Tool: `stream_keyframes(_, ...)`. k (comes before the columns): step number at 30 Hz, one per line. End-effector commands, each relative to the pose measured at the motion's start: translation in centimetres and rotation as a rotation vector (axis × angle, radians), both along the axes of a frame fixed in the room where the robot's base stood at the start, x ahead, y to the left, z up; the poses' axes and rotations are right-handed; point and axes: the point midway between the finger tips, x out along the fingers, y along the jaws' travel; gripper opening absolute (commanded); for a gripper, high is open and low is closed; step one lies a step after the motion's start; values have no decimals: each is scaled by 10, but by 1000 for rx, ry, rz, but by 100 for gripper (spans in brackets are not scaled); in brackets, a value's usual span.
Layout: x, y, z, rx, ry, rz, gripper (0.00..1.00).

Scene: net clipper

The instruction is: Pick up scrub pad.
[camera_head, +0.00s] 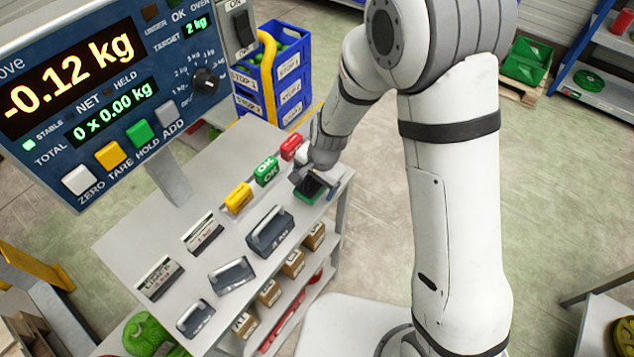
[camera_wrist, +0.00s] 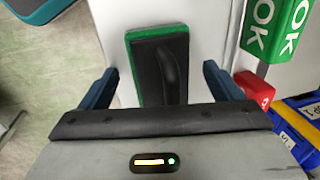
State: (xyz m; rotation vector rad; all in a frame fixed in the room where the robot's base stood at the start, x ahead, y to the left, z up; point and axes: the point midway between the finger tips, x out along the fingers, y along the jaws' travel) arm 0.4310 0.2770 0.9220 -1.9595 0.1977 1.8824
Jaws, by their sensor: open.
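The scrub pad (camera_wrist: 148,40) shows in the wrist view as a dark block with a green rim and a raised dark handle on top. It lies on the white table top between the two fingers of my gripper (camera_wrist: 160,85), which are open and apart from it on both sides. The near end of the pad is hidden behind the gripper body. In the head view the pad (camera_head: 312,187) lies near the table's right corner, and my gripper (camera_head: 308,178) is over it, its fingers partly hidden.
Green OK blocks (camera_head: 266,171), a red block (camera_head: 291,147) and a yellow block (camera_head: 238,198) stand near the pad on the table (camera_head: 150,225). Grey weights with handles (camera_head: 270,232) sit along the front edge. A scale display (camera_head: 95,90) stands at left. Blue crates (camera_head: 270,75) are behind.

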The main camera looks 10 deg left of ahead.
Motion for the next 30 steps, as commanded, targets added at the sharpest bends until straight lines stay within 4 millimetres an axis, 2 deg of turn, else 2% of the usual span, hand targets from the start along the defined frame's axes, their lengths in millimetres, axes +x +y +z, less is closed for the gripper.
stream_keyframes(3, 0, 0, 0, 0, 0, 1, 85)
stream_keyframes(21, 0, 0, 0, 0, 1, 2, 36)
stream_keyframes(30, 0, 1, 6, 1, -1, 3, 36)
